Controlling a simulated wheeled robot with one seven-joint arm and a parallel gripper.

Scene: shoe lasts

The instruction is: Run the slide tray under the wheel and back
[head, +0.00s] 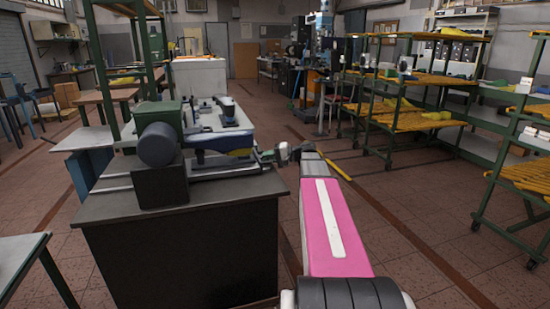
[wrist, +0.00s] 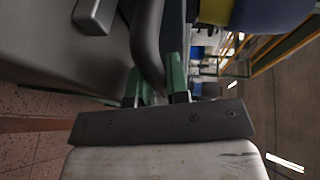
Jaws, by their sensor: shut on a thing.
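The machine stands on a dark cabinet (head: 185,240), with a green box (head: 160,114) and a grey cylinder (head: 158,145) at its near left. Grey flat metal parts, seemingly the slide tray and its rails (head: 240,170), run toward its right end. I cannot clearly pick out the wheel. My gripper (head: 270,155) is at the machine's right end. In the wrist view, its green fingers (wrist: 157,84) are closed about a dark curved handle (wrist: 149,40). Where the handle joins the tray is hidden.
A blue and yellow part (wrist: 265,14) is close by the fingers at upper right in the wrist view. A green-framed rack (head: 400,110) with yellow shelves stands to the right. A table corner (head: 22,258) is at the near left. The tiled floor right of my arm is clear.

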